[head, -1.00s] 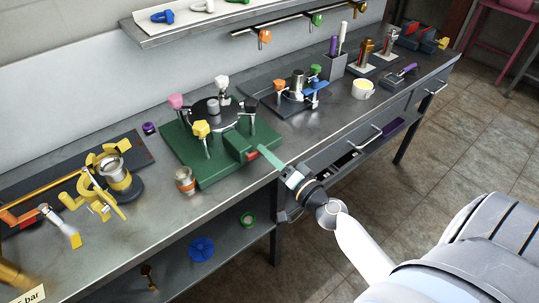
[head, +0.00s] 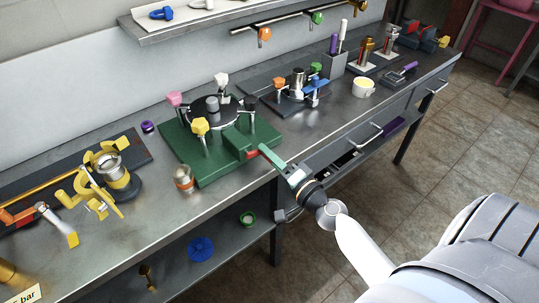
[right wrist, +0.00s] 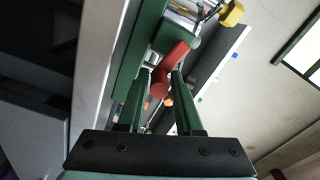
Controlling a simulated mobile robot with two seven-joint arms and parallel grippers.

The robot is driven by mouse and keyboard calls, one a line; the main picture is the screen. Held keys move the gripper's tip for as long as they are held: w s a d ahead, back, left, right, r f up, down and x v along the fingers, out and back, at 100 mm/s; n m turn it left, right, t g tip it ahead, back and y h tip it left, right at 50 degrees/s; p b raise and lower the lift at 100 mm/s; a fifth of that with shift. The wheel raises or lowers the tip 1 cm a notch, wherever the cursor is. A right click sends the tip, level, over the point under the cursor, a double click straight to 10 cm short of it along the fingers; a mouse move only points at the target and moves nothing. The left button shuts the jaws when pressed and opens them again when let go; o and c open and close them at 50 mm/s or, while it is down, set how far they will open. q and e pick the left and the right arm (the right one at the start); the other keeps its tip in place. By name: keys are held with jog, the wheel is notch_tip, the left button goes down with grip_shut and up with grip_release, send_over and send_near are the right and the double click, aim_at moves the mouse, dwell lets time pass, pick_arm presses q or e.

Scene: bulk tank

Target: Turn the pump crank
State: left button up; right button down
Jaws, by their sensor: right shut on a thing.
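A green pump base (head: 205,168) stands on the bench with a round dark top and several coloured knobs. A short red handle (head: 252,154) projects at its front right corner; it looks like the crank grip. My right gripper (head: 264,151) reaches it from the front right with green fingers. In the right wrist view the red handle (right wrist: 176,57) lies between the fingertips of my right gripper (right wrist: 163,75), which is shut on it. The rest of the crank is mostly hidden behind the green body. My left gripper is out of view.
A small jar (head: 184,179) stands at the base's left front. A yellow clamp assembly (head: 108,172) is further left. An open drawer (head: 345,157) lies under the bench edge near my gripper.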

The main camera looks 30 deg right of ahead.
jog(key=shift+s+a+f, duration=0.1)
jog(key=shift+a+f, duration=0.05)
jog(key=shift+f, duration=0.15)
jog(key=c, duration=0.9)
grip_release()
jog(key=shift+c, duration=0.2)
jog(key=shift+o, duration=1)
jog(key=shift+r, duration=0.15)
pick_arm(q)
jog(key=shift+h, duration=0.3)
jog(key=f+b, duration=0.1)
jog(key=b, duration=0.1)
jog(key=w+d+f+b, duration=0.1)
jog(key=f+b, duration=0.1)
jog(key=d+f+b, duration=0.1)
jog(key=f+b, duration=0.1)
jog(key=b, duration=0.1)
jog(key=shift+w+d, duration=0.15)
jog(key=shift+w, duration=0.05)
pick_arm(e)
jog(key=s+d, duration=0.1)
jog(key=s, duration=1.1)
jog(key=shift+s, duration=0.2)
